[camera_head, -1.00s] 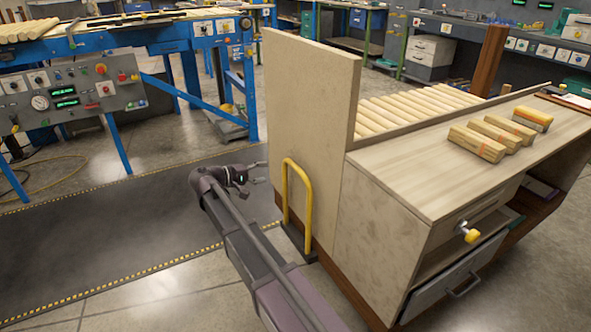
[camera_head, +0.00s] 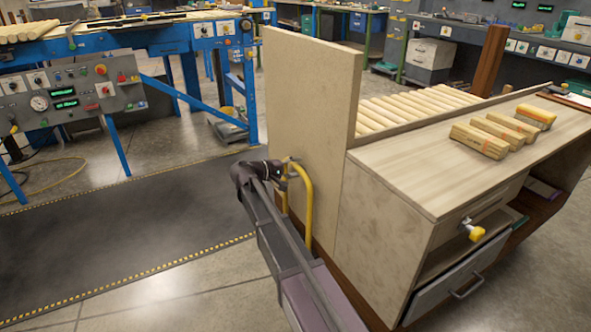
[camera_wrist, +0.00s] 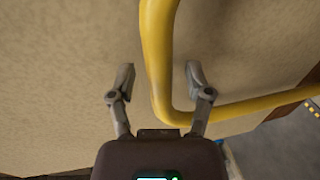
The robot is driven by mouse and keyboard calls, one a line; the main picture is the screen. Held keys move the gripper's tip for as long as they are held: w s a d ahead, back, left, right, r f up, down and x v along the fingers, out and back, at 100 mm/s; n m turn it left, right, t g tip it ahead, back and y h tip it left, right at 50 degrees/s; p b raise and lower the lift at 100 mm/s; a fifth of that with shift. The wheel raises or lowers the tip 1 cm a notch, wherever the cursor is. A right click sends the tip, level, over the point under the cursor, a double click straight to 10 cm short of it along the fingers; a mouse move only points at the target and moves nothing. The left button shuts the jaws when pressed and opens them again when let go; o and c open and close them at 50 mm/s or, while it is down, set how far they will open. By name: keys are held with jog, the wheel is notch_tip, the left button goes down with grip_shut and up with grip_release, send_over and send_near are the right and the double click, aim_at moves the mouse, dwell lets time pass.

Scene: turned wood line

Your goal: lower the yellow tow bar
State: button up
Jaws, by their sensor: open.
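The yellow tow bar (camera_head: 308,205) is an upright loop against the end of the pale wooden cart. In the wrist view, the bar (camera_wrist: 158,50) runs between my two finger tips and then bends off to the right past the right finger. My gripper (camera_wrist: 160,77) is open, with one finger on each side of the bar.
The cart's tall end panel (camera_head: 310,100) stands right behind the bar. The cart top holds wooden blocks (camera_head: 482,140) and pale rods (camera_head: 400,115). A drawer (camera_head: 460,280) stands slightly out at the right. The dark floor mat (camera_head: 130,230) to the left is clear.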

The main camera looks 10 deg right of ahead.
jog(key=shift+d, duration=0.15)
grip_shut()
jog(key=shift+f, duration=0.15)
dwell(0.4)
